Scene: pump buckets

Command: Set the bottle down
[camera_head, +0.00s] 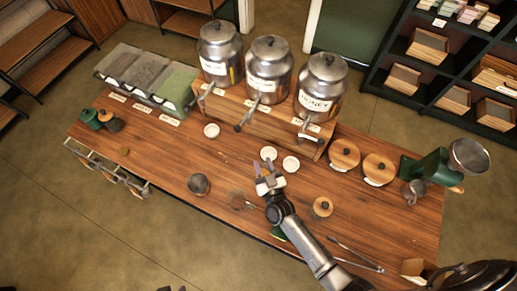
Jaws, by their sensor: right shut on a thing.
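My right gripper (267,185) reaches in from the lower right, over the middle of the wooden counter. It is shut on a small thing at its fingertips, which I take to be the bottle. The bottle's shape is hard to make out, and the fingers hide most of it. I cannot tell whether it touches the counter. Two small white bowls, one (268,153) just beyond the fingertips and one (291,164) to their right, stand close by. My left gripper does not show clearly.
Three metal pump canisters, one labelled honey (321,88), stand on a wooden riser (270,118) behind. A metal cup (199,184) is left of the gripper. Lidded wooden jars (345,153) and a green grinder (426,167) are right. Tongs (357,255) lie near the front. The counter's left middle (165,150) is clear.

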